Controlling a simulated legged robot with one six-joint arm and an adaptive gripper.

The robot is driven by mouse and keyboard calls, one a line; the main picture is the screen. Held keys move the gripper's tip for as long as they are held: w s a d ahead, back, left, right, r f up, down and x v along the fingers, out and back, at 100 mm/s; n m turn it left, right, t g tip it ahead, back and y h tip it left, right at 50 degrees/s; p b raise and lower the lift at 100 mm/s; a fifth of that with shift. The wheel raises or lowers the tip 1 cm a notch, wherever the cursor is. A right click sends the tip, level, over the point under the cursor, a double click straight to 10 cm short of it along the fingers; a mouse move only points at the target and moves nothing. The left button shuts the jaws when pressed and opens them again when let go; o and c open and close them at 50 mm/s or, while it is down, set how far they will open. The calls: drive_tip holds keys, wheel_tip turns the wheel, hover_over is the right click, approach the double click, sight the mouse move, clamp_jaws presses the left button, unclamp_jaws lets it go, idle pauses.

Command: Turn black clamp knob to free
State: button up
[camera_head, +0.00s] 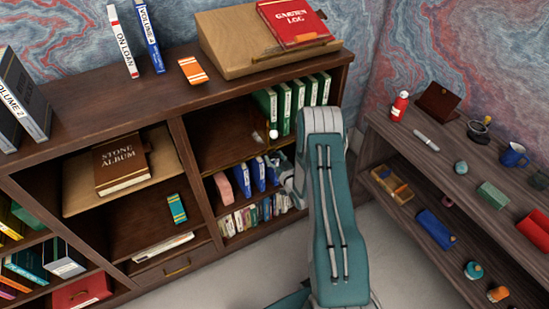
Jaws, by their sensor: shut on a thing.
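My gripper (275,160) is at the bookcase, in front of the lower middle compartment, beside the blue books. It is small in this view and partly hidden by my teal and grey arm. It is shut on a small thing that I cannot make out. I cannot pick out the black clamp knob; it may be hidden by my gripper or my arm. A small white ball (273,134) shows just above my gripper, in front of the shelf with the green binders.
The wooden bookcase (90,108) holds green binders (284,108), blue books (258,174), a pink block (222,187) and the Stone Album (120,163). A sloped stand (228,45) bears the red Garden Log (293,22). Right, a grey shelf (455,149) holds several small things. Carpet lies between.

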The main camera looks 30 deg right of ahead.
drive_tip(key=shift+w, duration=0.1)
drive_tip(key=o, duration=1.2)
drive_tip(key=shift+c, duration=0.2)
drive_tip(key=s, duration=1.2)
drive_tip(key=shift+d, duration=0.25)
